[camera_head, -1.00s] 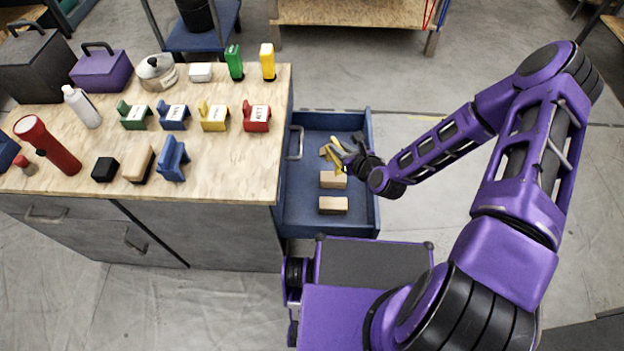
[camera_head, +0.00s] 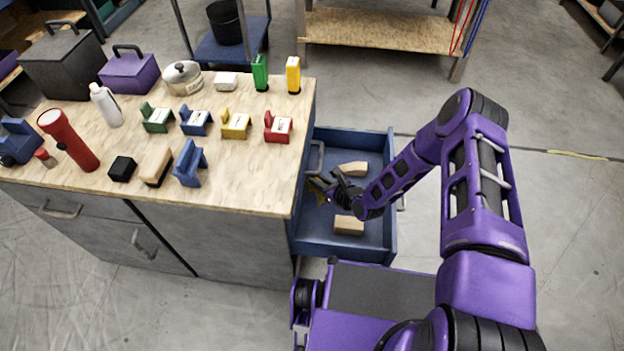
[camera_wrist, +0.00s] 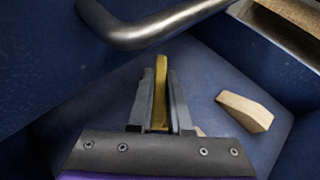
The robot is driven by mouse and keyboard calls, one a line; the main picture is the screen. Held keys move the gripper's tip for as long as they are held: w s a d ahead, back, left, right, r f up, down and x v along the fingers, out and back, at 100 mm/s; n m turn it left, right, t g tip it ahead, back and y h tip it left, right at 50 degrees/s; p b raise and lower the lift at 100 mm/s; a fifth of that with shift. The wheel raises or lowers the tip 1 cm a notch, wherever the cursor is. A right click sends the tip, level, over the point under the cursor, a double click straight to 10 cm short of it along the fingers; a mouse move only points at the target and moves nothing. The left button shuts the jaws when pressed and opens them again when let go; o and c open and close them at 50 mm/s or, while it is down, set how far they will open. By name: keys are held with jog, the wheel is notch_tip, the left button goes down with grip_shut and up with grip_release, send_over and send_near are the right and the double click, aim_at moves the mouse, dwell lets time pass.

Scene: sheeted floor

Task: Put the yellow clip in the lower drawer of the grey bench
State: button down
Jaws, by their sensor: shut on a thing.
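My gripper (camera_head: 326,188) reaches into the open blue drawer (camera_head: 378,240) at the right end of the grey bench (camera_head: 215,240). In the wrist view my gripper (camera_wrist: 160,95) is shut on the yellow clip (camera_wrist: 161,80), a narrow upright yellow piece between the fingers. The clip shows only as a small yellowish patch (camera_head: 319,192) in the head view. It is inside the drawer's outline; whether it touches the floor of the drawer cannot be told. The grey handle (camera_head: 317,157) above the open drawer also crosses the top of the wrist view (camera_wrist: 150,28).
Wooden blocks lie in the drawer, one farther back (camera_head: 351,169) and one nearer (camera_head: 348,225); my arm hides the space between. The bench top (camera_head: 225,180) holds coloured holders, a red flashlight (camera_head: 70,140), a pot (camera_head: 183,78) and boxes. Open floor lies to the right.

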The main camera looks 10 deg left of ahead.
jog(key=shift+f+b+x, duration=0.2)
jog(key=shift+b+x, duration=0.2)
jog(key=shift+x, duration=1.95)
jog(key=shift+d+f, duration=0.1)
jog(key=c, duration=0.8)
grip_release()
jog(key=shift+s, duration=0.1)
jog(key=shift+c, duration=0.2)
jog(key=shift+s+d+r, duration=0.15)
jog(key=shift+d+r, duration=0.1)
jog(key=shift+r, duration=0.05)
jog(key=p+v, duration=0.2)
jog(key=v, duration=0.9)
jog(key=shift+d, duration=0.15)
jog(key=shift+s, duration=0.1)
